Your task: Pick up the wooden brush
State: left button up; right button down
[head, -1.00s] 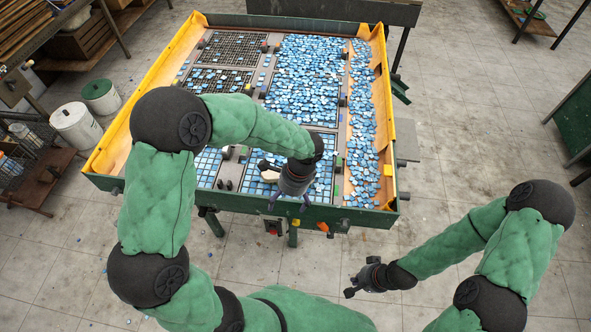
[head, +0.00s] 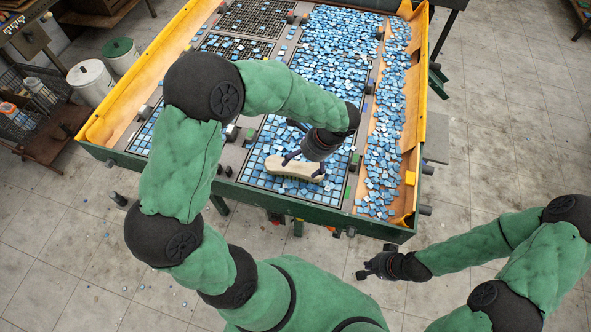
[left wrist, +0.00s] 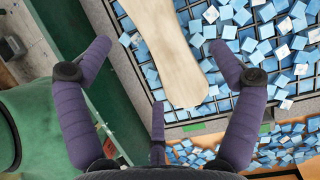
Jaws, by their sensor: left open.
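The wooden brush (head: 294,168) lies on blue tiles in the near middle grid of the table. Its pale wooden back also shows in the left wrist view (left wrist: 166,50), running from the top edge down to the middle. My left gripper (head: 304,168) is just over the brush in the head view. In the left wrist view its purple fingers (left wrist: 158,58) are spread wide on both sides of the brush and do not visibly touch it. The brush's underside is hidden. My right gripper (head: 366,268) is empty, off the table at the lower right; its finger opening is too small to tell.
The green-framed table (head: 330,218) has grids of blue tiles and a yellow side wall (head: 412,130). Loose tiles (head: 388,140) fill the right-hand channel. Small dark blocks stand on the grid frames. White bins (head: 91,82) stand on the floor at left.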

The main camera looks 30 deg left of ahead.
aim_at(295, 169)
pick_arm(q)
jog(key=shift+a+f, duration=0.25)
jog(key=shift+f, duration=0.4)
jog(key=shift+s+a+f, duration=0.1)
jog(key=shift+s+f, duration=0.05)
jog(key=shift+f, duration=0.2)
jog(key=b+x, duration=0.2)
jog(key=x, duration=0.2)
jog(key=shift+s+f, duration=0.1)
jog(key=shift+f, duration=0.2)
jog(key=c, duration=1.3)
